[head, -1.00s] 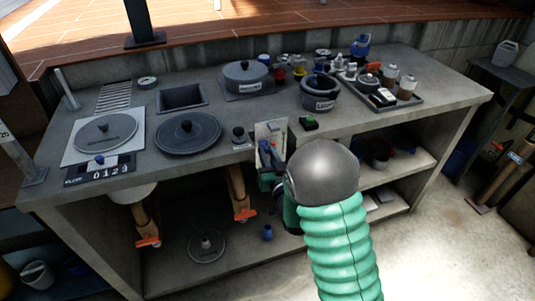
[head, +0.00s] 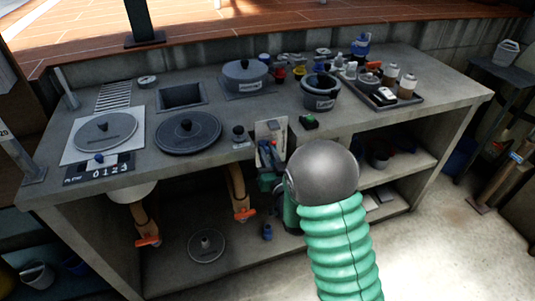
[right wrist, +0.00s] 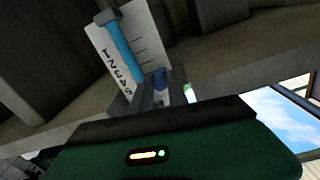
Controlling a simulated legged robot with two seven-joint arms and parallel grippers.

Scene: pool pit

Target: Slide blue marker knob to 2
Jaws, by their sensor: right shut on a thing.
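A white upright scale panel (head: 272,128) stands at the counter's front edge, left of my right arm. In the right wrist view the panel (right wrist: 108,58) shows tick marks, a row of numbers and a blue bar (right wrist: 122,48) along it. My right gripper (right wrist: 161,92) is shut on a small blue knob (right wrist: 160,78) at the panel's lower end. The number level with the knob cannot be read. My left gripper is out of view.
A dark round lid (head: 188,132), a lidded pot (head: 245,75) and a black pot (head: 320,92) stand on the counter. Shelves lie below.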

